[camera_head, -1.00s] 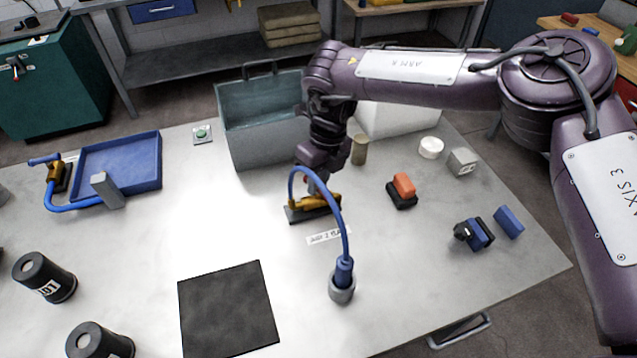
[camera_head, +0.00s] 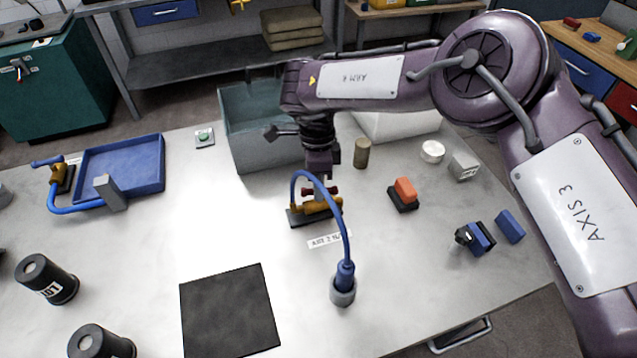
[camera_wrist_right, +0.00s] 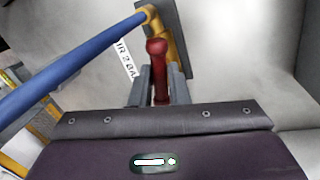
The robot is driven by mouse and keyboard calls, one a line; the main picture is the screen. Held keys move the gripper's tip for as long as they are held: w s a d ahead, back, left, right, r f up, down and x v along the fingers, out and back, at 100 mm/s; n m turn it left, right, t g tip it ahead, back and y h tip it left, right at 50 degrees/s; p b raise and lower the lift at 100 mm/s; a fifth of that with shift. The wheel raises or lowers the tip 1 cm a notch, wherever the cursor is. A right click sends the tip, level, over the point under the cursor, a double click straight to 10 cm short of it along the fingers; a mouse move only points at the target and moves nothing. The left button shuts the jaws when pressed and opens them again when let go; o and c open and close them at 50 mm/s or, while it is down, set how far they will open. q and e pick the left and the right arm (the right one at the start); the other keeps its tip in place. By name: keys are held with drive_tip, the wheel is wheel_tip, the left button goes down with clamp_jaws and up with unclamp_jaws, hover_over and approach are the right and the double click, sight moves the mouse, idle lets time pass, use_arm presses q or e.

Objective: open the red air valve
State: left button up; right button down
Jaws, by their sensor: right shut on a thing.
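The red air valve has a brass-coloured body (camera_head: 318,207) on a dark base plate near the middle of the table, with a blue hose arching from it. Its red handle shows in the wrist view (camera_wrist_right: 157,48), reaching down between the fingers. My right gripper (camera_wrist_right: 158,78) is shut on the red handle, with one grey finger on each side. In the head view the wrist stands above the valve and partly hides the handle and fingertips. My left gripper is not in view.
The blue hose (camera_head: 345,225) arches close in front of the gripper into a grey socket (camera_head: 343,292). A grey bin (camera_head: 265,150) stands just behind. Another brass valve with a blue handle (camera_head: 47,161) is at far left. A black mat (camera_head: 230,312) lies in front.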

drive_tip(key=shift+n+b, duration=0.3)
drive_tip(key=shift+n, duration=1)
drive_tip(key=shift+h, duration=0.3)
drive_tip(key=c, duration=1.4)
unclamp_jaws()
drive_tip(key=shift+r, duration=0.1)
drive_tip(key=shift+w+r, duration=0.15)
drive_tip(key=shift+r, duration=0.2)
drive_tip(key=b+v, duration=0.1)
drive_tip(key=v, duration=0.6)
